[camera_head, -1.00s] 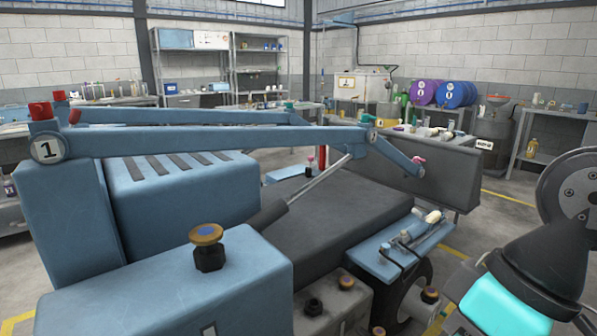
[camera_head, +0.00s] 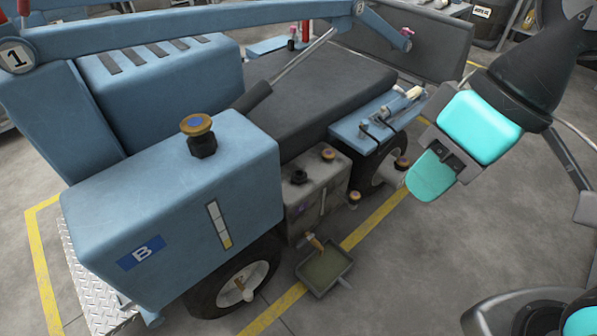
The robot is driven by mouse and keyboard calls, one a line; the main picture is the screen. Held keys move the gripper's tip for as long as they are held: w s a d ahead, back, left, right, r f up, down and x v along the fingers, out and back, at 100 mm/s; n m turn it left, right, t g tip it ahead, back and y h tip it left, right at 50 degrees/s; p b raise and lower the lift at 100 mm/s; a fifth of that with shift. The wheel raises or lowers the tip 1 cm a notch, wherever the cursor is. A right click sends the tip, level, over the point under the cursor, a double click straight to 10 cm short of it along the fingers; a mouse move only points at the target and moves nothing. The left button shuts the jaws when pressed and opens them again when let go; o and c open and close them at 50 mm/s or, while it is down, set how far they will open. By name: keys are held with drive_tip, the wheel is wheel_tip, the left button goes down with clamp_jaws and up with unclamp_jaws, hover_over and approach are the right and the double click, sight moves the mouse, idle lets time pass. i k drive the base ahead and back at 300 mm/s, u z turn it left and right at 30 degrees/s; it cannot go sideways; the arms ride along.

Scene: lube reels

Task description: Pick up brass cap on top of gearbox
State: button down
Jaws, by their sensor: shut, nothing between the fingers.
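A grey box that looks like the gearbox (camera_head: 324,195) sits low between the blue tank and the blue side shelf. A brass cap (camera_head: 328,154) sits on its top, towards the right. A black fitting (camera_head: 299,177) stands beside it on the same top. Another brass cap (camera_head: 197,125), with a bluish centre, sits on a black neck on the blue tank (camera_head: 170,190). My gripper (camera_head: 432,177) is at the end of my arm, to the right of the gearbox and apart from it. It is shut and empty.
More brass-topped caps (camera_head: 402,163) (camera_head: 355,197) sit lower near the wheel. A tray (camera_head: 325,268) lies on the floor. A blue lift arm (camera_head: 190,28) spans the back.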

sight(327, 154)
drive_tip(key=z, duration=1.55)
drive_tip(key=i, duration=2.25)
drive_tip(key=u, duration=3.9)
